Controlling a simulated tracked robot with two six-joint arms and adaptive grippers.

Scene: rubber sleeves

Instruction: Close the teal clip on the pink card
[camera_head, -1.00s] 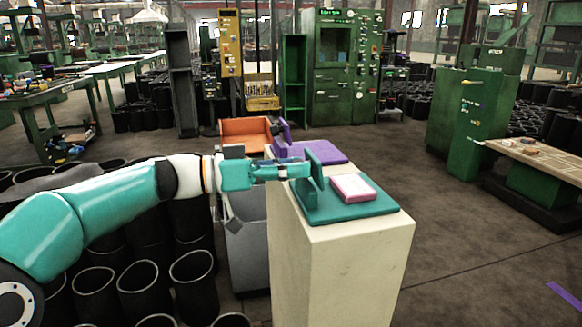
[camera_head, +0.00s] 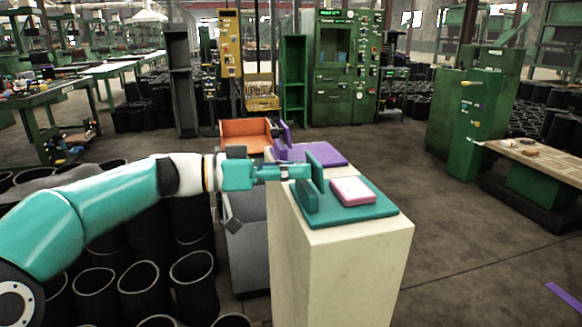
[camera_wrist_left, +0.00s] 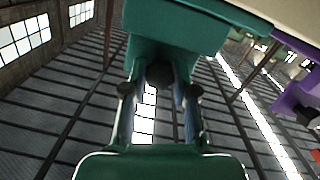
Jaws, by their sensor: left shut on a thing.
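The teal clip (camera_head: 372,207) lies on top of a pale pedestal, with its flat base down and a teal plate (camera_head: 317,172) standing upright at its left side. The pink card (camera_head: 353,190) lies flat on the base, to the right of the plate. My left gripper (camera_head: 300,171) comes in from the left and is shut at the upright plate, on the side away from the card. In the left wrist view a teal part of the clip (camera_wrist_left: 175,38) fills the space beyond the fingers. The exact contact is partly hidden. My right gripper is not in view.
The pale pedestal (camera_head: 335,275) has little free top around the clip. A purple clip (camera_head: 322,152) lies just behind, with an orange bin (camera_head: 246,132) further back left. Black rubber sleeves (camera_head: 192,272) stand below my left arm.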

